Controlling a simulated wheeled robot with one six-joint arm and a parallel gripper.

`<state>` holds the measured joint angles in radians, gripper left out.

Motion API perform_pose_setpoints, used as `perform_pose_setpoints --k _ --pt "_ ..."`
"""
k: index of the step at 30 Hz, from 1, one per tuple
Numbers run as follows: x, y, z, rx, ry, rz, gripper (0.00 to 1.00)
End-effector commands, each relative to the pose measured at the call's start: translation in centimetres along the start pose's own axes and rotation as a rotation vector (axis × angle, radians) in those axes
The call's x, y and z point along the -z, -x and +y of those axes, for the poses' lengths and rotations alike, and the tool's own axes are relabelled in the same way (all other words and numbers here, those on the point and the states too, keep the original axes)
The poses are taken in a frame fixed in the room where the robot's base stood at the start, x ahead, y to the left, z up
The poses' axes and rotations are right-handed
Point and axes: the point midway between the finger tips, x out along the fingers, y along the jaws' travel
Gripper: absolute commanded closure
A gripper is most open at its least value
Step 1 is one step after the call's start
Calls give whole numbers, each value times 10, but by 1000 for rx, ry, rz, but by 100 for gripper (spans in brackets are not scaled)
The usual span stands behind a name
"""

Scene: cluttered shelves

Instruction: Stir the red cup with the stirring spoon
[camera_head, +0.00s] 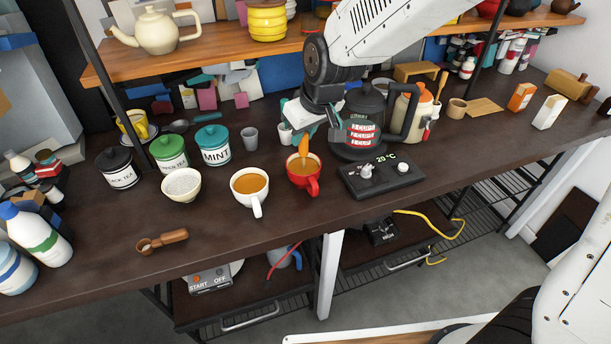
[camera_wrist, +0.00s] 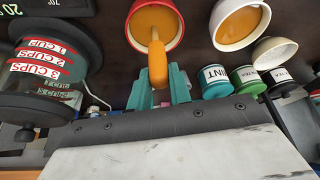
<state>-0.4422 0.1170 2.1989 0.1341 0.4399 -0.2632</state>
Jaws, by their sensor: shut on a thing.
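The red cup (camera_head: 313,186) stands upright on the dark counter with orange-brown liquid in it. It also shows at the top of the wrist view (camera_wrist: 178,38). The orange stirring spoon (camera_head: 303,147) stands tilted in the cup, its lower end hidden in the liquid. In the wrist view the spoon's handle (camera_wrist: 157,66) points back towards my gripper (camera_wrist: 160,88). My gripper's teal fingers are shut on the spoon, just behind and above the cup; in the head view they are partly hidden by my wrist.
A white cup (camera_head: 256,205) of similar liquid stands left of the red cup. A hot plate (camera_head: 405,178) with knobs is close on the right, with a glass press (camera_head: 362,133) behind it. Lidded jars (camera_head: 213,150) stand left.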

Motion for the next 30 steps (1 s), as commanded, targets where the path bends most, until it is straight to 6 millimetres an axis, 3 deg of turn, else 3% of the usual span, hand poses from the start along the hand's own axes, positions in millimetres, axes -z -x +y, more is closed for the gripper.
perform_pose_setpoints --k 8,30 --pt "2 5 0 0 0 1 100" --pt "24 57 0 0 0 1 100"
